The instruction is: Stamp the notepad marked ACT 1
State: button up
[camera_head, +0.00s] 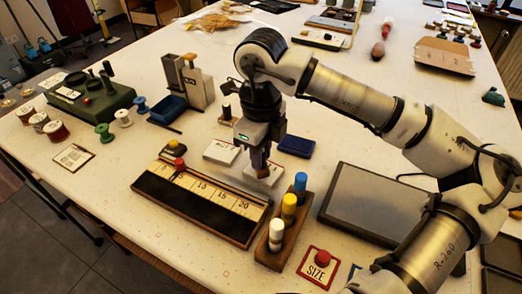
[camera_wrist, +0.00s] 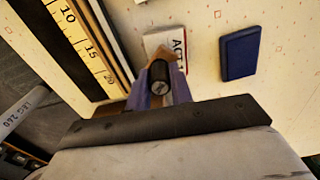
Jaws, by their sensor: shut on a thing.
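My gripper (camera_head: 260,158) is shut on a stamp (camera_wrist: 160,82) with a dark round handle and a brown wooden base. The stamp is above a white notepad (camera_head: 270,177); I cannot tell whether they touch. In the wrist view this notepad (camera_wrist: 179,45) shows "ACT", with its number hidden by the stamp. A second white notepad (camera_head: 221,151) lies to the left, its lettering too small to read surely. A dark blue pad (camera_head: 297,146) lies right of the notepads and also shows in the wrist view (camera_wrist: 240,52).
A ruler tray (camera_head: 205,222) lies in front of the notepads. A wooden rack (camera_head: 268,254) with coloured-topped bottles stands near the front. A grey panel (camera_head: 370,200) lies to the right. A dark-handled piece (camera_head: 226,115) stands behind the notepads.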

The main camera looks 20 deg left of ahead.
jog(key=shift+f+b, duration=0.65)
jog(key=shift+b, duration=0.3)
dwell(2.2)
jog(key=shift+r, duration=0.1)
jog(key=shift+r+p, duration=1.75)
jog(key=shift+r, duration=1.75)
